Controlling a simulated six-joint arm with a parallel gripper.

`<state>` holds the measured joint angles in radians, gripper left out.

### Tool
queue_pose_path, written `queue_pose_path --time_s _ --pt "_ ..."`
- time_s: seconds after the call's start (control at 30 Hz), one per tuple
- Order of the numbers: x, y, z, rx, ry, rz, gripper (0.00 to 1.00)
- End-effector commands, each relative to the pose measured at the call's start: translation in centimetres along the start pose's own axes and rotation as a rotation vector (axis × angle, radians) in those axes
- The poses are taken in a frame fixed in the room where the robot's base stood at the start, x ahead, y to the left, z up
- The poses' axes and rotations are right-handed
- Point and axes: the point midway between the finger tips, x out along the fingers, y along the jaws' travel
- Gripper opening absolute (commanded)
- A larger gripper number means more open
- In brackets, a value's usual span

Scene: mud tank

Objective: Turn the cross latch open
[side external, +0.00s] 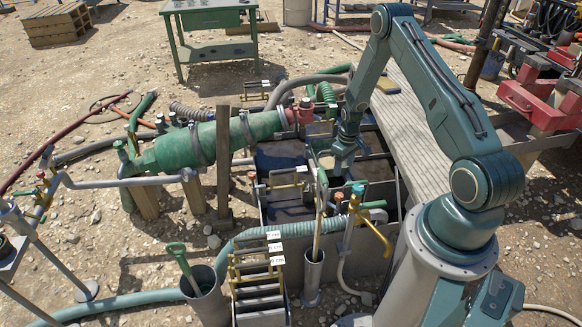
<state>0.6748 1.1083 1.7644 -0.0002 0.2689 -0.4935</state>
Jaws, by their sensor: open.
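My gripper (322,160) is at the end of my teal arm, low over the dark mud tank (268,208) in the side external view. It looks empty, and its jaws are small and partly lost against the tank's shadow. I cannot pick out the cross latch with certainty; it is too small to tell or hidden by my wrist. A brass bar fitting (284,186) spans the tank just left of and below my gripper. I see no clear contact between them.
A green cylinder (205,143) with a red end lies left of my gripper. Brass racks with white tags (275,248) stand nearer. A plank walkway (405,120) runs on the right.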

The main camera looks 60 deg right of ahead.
Motion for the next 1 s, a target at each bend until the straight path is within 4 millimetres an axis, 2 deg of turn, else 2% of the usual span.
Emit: queue_pose_path --time_s 0.27,0.8,1.0 --pt "0.04 0.0 0.0 0.114 0.0 0.0 0.54" --pt "0.14 0.01 -0.01 0.769 0.0 0.0 0.54" --pt "0.15 0.01 -0.01 0.885 0.0 0.0 0.54"
